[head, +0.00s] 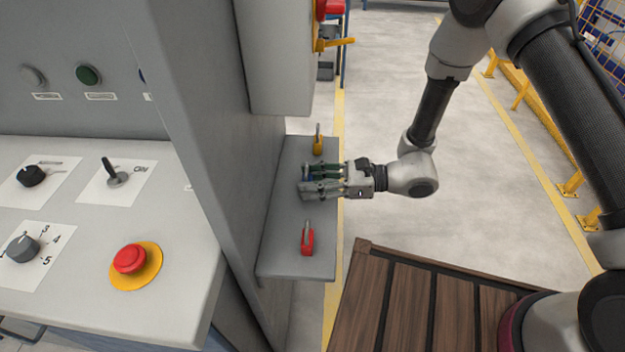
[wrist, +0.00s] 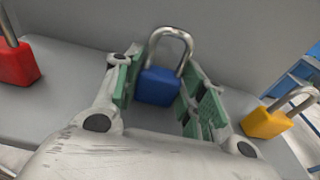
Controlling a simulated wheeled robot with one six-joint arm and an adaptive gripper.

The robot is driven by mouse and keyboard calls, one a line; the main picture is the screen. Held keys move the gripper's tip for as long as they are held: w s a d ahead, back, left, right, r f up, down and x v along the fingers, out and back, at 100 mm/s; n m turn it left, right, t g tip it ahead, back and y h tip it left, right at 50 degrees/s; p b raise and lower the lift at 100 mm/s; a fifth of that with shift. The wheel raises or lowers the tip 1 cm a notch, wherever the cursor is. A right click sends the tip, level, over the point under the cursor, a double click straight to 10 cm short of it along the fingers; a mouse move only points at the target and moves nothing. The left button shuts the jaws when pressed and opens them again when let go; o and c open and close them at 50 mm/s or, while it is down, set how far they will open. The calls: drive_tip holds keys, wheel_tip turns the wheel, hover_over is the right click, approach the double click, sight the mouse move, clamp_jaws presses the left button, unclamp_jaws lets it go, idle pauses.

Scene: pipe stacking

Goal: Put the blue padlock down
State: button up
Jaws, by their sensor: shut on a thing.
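The blue padlock (wrist: 159,87) shows in the wrist view between the green-padded fingers of my gripper (wrist: 160,92), its metal shackle pointing up. My gripper is shut on it. In the head view my gripper (head: 308,180) is over the grey shelf (head: 282,250), between the other two padlocks, and it hides most of the blue padlock. Only a small blue patch shows there. The padlock is low at the shelf; I cannot tell whether it touches the surface.
A yellow padlock (head: 318,145) stands at the shelf's far end and a red padlock (head: 307,241) nearer. A grey cabinet wall (head: 215,130) borders the shelf on the left. A control panel (head: 90,240) is further left. A wooden slatted surface (head: 420,305) lies at lower right.

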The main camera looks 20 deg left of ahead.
drive_tip(key=shift+f, duration=0.15)
drive_tip(key=o, duration=1)
drive_tip(key=shift+o, duration=0.2)
drive_tip(key=shift+r, duration=0.2)
drive_tip(key=v, duration=1.2)
drive_tip(key=shift+d+r, duration=0.1)
drive_tip(key=shift+r, duration=0.1)
